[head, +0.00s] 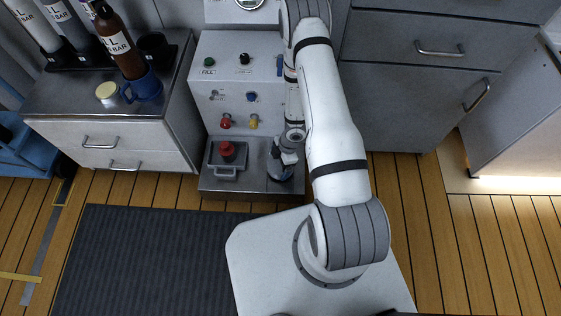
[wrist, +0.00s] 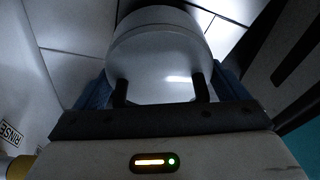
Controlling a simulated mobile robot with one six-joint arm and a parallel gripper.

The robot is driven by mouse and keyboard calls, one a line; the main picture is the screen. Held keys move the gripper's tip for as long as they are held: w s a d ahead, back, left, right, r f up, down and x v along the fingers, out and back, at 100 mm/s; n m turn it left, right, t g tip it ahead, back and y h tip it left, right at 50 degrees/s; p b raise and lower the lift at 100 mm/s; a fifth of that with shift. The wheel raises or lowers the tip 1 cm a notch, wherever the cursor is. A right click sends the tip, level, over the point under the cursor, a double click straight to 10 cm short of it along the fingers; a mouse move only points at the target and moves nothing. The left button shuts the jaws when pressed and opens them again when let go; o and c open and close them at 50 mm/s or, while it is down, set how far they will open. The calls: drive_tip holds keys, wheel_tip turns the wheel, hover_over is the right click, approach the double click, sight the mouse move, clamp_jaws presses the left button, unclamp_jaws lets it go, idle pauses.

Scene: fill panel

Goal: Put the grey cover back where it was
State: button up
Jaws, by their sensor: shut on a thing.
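My gripper (head: 284,166) is low at the right side of the panel's steel base, in front of the panel. In the wrist view its two dark fingers (wrist: 160,90) are on either side of a smooth, pale grey round thing, which I take to be the grey cover (wrist: 158,50). The gripper is shut on it. In the head view my wrist hides most of what I hold. The grey panel (head: 232,90) has a FILL label, small knobs, and a red valve (head: 226,121) and yellow valve (head: 253,121). I cannot tell where the cover belongs.
A counter (head: 60,95) with bottles and a blue mug (head: 145,86) is on the left. Grey drawers (head: 410,100) are on the right.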

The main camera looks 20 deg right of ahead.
drive_tip(key=shift+f, duration=0.2)
drive_tip(key=o, duration=0.8)
drive_tip(key=p+v, duration=0.4)
drive_tip(key=v, duration=0.2)
drive_tip(key=p+v, duration=0.4)
drive_tip(key=v, duration=0.3)
drive_tip(key=shift+a+r, duration=0.2)
